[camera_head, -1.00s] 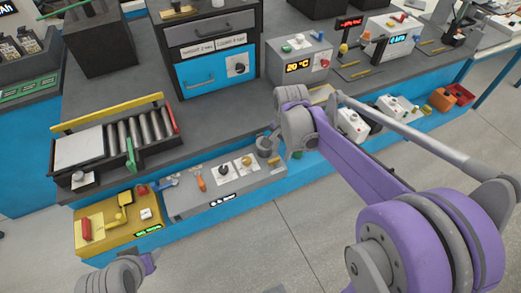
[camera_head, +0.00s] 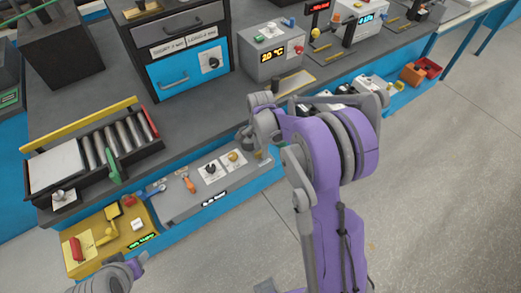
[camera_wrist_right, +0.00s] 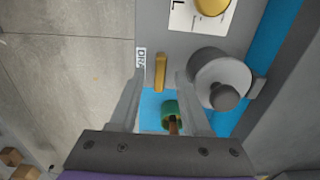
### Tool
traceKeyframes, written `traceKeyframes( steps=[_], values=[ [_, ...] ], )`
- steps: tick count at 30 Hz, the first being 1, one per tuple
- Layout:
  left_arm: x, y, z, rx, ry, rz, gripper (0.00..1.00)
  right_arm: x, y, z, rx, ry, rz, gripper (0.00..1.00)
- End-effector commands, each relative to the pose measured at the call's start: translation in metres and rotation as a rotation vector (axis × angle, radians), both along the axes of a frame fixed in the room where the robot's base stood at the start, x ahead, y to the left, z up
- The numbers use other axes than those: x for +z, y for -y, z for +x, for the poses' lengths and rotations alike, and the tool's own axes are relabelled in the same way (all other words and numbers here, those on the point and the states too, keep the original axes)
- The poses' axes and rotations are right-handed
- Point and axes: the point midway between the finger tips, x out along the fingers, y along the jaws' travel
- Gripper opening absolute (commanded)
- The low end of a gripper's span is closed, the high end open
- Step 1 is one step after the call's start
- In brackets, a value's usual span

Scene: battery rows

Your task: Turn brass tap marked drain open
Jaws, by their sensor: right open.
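The brass tap (camera_wrist_right: 160,72) shows in the right wrist view as a narrow golden handle beside a white label (camera_wrist_right: 141,60) reading "DRA", the rest hidden by a finger. The handle lies lengthwise between the fingertips of my right gripper (camera_wrist_right: 160,78), which is open with a gap on both sides. Whether the fingers reach down to its level is hard to tell. In the head view my right gripper (camera_head: 247,140) is over the right end of the grey panel (camera_head: 187,203), and I cannot make out the tap there. My left gripper (camera_head: 139,263) is low at the left; its jaws are unclear.
A grey round fitting (camera_wrist_right: 221,80) stands close to the right finger, with a green-collared part (camera_wrist_right: 171,115) nearer the palm. A yellow knob (camera_wrist_right: 211,4) is beyond. The panel also holds a black knob (camera_head: 210,168) and an orange-handled tool (camera_head: 189,183). The floor in front is clear.

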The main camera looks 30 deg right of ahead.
Motion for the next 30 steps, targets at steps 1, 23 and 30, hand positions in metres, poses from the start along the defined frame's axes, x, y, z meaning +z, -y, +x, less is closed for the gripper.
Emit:
traceKeyframes(
  steps=[1,23,30],
  values=[
    [-0.0003,0.0000,-0.0002,0.000,0.000,0.000,0.50,-0.0044,-0.0001,0.0001,0.000,0.000,0.000,0.47],
    [-0.0003,0.0000,-0.0002,0.000,0.000,0.000,0.50,-0.0093,0.0000,0.0000,0.000,0.000,0.000,0.00],
    [-0.0007,0.0000,-0.0003,0.000,-0.001,0.000,0.50,-0.0093,0.0000,0.0000,0.004,0.000,0.000,0.00]
  ],
)
